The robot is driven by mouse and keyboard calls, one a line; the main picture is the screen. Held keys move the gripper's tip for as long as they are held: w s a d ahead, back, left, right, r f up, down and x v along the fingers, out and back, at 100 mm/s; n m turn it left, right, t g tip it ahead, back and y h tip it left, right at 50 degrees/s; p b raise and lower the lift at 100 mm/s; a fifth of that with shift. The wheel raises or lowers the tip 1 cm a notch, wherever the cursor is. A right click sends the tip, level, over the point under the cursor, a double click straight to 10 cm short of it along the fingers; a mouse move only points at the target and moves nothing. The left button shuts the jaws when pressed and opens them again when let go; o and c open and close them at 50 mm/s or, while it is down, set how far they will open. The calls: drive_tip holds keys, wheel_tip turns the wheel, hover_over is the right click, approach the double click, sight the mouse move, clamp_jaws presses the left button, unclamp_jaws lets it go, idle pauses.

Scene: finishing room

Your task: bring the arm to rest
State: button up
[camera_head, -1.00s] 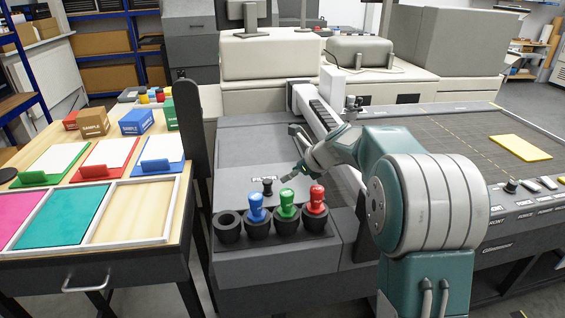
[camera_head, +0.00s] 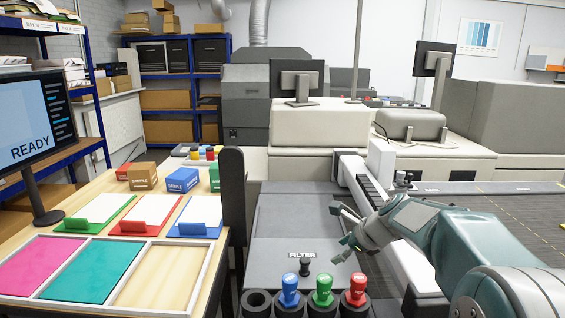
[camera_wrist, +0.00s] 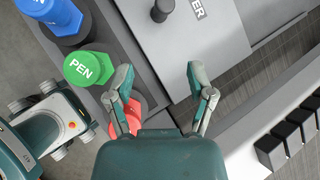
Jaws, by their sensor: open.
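My gripper (camera_head: 346,228) is open and empty. In the head view it hangs above the grey machine top, near the FILTER label and beyond the row of tools. In the wrist view my gripper (camera_wrist: 165,95) shows both fingers spread apart. A red tool (camera_wrist: 128,118) lies partly behind the left finger, lower down. My arm reaches in from the right side of the head view.
Blue (camera_head: 289,290), green (camera_head: 323,290) and red (camera_head: 357,290) tools stand in black holders, beside an empty holder (camera_head: 257,303). A dark post (camera_head: 233,200) separates the machine from the wooden table (camera_head: 222,250). A READY monitor (camera_head: 30,120) stands left.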

drive_tip(key=s+d+n+h, duration=0.2)
drive_tip(key=s+n+h, duration=0.3)
drive_tip(key=s+n, duration=1.7)
drive_tip(key=s, duration=1)
drive_tip(key=shift+s+d+r+n+h, duration=0.15)
drive_tip(key=shift+d+r+n+h, duration=0.1)
drive_tip(key=shift+r+n+h, duration=0.1)
drive_tip(key=shift+d, duration=0.25)
drive_tip(key=shift+a, duration=0.15)
